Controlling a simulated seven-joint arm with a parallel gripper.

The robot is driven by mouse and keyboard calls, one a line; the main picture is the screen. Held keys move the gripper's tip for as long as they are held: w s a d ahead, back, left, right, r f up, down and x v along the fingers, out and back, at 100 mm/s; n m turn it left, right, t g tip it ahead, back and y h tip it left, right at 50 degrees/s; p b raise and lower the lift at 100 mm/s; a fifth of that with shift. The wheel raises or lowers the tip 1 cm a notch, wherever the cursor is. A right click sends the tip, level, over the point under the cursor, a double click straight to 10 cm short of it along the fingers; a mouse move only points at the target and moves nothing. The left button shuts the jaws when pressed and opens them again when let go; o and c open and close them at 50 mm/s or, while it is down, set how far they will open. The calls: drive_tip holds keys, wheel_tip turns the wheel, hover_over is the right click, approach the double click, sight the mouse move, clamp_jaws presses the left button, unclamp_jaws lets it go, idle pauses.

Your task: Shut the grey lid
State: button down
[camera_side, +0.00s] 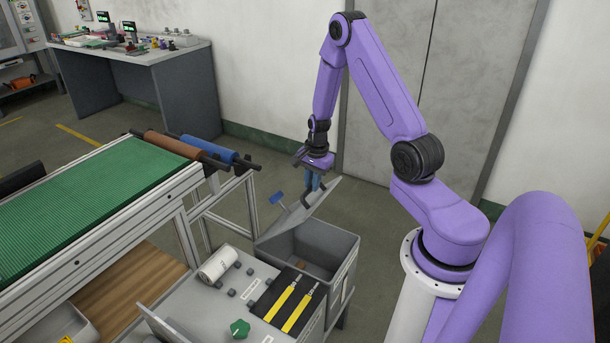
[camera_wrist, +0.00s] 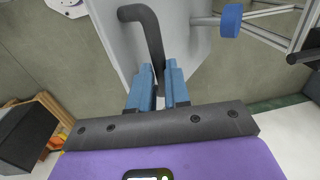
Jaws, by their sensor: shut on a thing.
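The grey lid (camera_side: 321,203) stands raised and tilted at the back of the open grey bin (camera_side: 325,243), whose inside shows. In the wrist view the lid (camera_wrist: 190,52) is a pale grey panel beyond the fingers. Its dark bent handle (camera_side: 307,196) also shows in the wrist view (camera_wrist: 150,32), with one end running down between my blue fingers. My gripper (camera_side: 314,185) is above the lid and shut on the handle, and in the wrist view (camera_wrist: 160,80) its two fingers stand on either side of the bar.
A blue-ended rod (camera_side: 277,199) sticks out beside the lid's left side. A green conveyor (camera_side: 90,205) with rollers stands at left. A grey bench (camera_side: 235,280) with a white cylinder (camera_side: 218,263) and yellow-marked black panel (camera_side: 291,300) is in front of the bin. Floor behind is clear.

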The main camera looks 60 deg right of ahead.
sight(319, 197)
drive_tip(key=shift+s+f, duration=0.45)
drive_tip(key=shift+s, duration=0.25)
drive_tip(key=shift+s+f, duration=0.4)
drive_tip(key=shift+s, duration=0.25)
drive_tip(key=c, duration=1.1)
unclamp_jaws()
drive_tip(key=shift+w+r, duration=0.1)
drive_tip(key=shift+r, duration=0.05)
drive_tip(key=shift+r, duration=0.45)
wheel_tip(319, 197, up, 16)
drive_tip(key=s, duration=0.1)
drive_tip(key=shift+s, duration=0.35)
drive_tip(key=shift+r, duration=0.1)
